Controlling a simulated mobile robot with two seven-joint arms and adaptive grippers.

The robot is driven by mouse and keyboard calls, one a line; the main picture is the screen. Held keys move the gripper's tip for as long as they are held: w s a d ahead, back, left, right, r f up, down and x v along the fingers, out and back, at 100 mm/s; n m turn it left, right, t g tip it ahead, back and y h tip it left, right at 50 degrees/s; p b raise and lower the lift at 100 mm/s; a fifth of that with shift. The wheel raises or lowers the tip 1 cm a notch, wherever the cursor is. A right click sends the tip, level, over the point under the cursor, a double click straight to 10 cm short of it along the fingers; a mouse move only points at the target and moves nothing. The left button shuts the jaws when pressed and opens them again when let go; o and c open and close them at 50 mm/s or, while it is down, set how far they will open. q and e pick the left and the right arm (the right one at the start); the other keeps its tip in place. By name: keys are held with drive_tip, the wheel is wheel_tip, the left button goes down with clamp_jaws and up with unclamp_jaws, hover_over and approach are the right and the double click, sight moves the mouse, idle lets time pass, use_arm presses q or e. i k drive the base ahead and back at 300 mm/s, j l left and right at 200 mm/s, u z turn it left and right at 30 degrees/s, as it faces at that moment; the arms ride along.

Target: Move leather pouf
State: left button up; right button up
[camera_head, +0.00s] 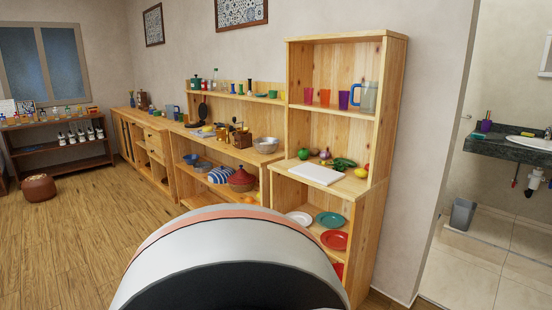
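A brown leather pouf (38,188) sits on the wooden floor at the far left, in front of the low dark shelf. It is small and round in the head view and stands well away from me. Neither of my grippers shows in this view. A large white, rounded part of my own body fills the bottom middle and hides the floor there.
A wooden shelf unit (390,120) with cups, vegetables and plates stands close at the right. Lower wooden counters (165,152) run along the wall towards the back. A dark shelf (60,146) with bottles and shoes stands behind the pouf. The wooden floor (100,240) at the left is clear.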

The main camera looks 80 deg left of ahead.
sight(40, 188)
drive_tip(key=u, duration=4.2)
drive_tip(key=z, duration=0.2)
drive_tip(key=i, duration=5.5)
drive_tip(key=l+z, duration=0.05)
drive_tip(key=l, duration=0.25)
